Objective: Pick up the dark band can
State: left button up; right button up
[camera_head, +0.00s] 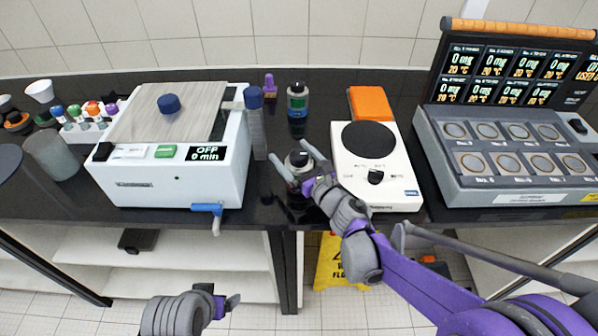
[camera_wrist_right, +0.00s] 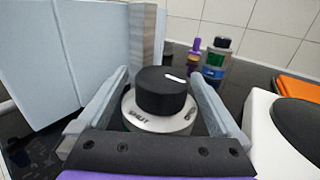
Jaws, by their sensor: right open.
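A can with a black knob-like top and a silver, lettered shoulder (camera_head: 299,159) stands on the dark bench; I cannot make out a band on it. My right gripper (camera_head: 290,154) is open, with its fingers on either side of this can. In the right wrist view the black top (camera_wrist_right: 162,92) sits between the two fingers, with gaps visible beside it. The can's lower body is mostly hidden. A second container with a dark cap and a green and blue body (camera_head: 298,101) stands farther back. My left gripper (camera_head: 229,302) is low in front of the bench; its jaws are unclear.
A white box machine with a wooden-looking top (camera_head: 175,180) stands to the left, its grey upright close to my gripper. A white hotplate (camera_head: 373,190) is close on the right, with an orange block (camera_head: 370,103) behind. A small purple item (camera_head: 269,86) stands at the back.

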grip_shut()
dwell(0.4)
